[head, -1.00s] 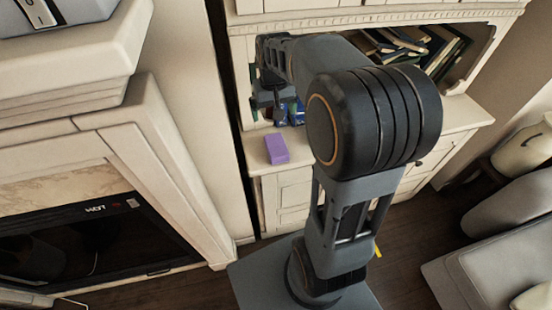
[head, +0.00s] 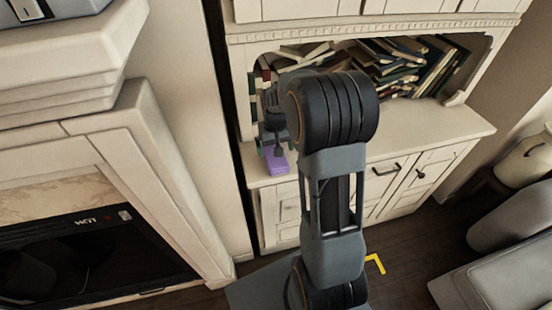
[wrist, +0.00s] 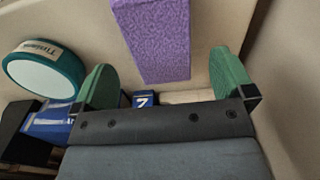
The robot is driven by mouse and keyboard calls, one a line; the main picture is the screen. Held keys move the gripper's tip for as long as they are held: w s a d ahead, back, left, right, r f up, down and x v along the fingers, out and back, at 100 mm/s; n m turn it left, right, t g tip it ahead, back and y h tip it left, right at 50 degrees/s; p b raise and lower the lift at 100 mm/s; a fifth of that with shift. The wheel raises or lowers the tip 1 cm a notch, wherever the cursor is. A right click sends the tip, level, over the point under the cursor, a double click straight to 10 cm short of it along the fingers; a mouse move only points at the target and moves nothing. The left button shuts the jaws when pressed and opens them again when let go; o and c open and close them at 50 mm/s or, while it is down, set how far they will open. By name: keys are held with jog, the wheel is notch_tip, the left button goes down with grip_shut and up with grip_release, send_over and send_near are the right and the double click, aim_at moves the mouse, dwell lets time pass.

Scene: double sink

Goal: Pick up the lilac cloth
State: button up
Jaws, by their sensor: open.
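The lilac cloth (head: 277,167) looks like a small folded purple block. It lies near the left front corner of the cabinet's counter. My gripper (head: 274,146) is close to its far side in the head view, partly covering it. In the wrist view the lilac cloth (wrist: 155,40) shows between and beyond the two green fingers of my gripper (wrist: 160,64). The fingers are wide apart with nothing held. Whether either finger touches the cloth cannot be told.
The wrist view shows a round teal-rimmed tin (wrist: 45,70) and a blue box (wrist: 50,122) left of the fingers. Books (head: 400,60) lean and lie in the niche above the counter (head: 430,125). The counter's right part is clear. A fireplace (head: 90,150) stands at left.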

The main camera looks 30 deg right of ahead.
aim_at(275, 159)
jog(key=shift+f, duration=2.15)
jog(key=shift+c, duration=0.4)
jog(key=c, duration=0.9)
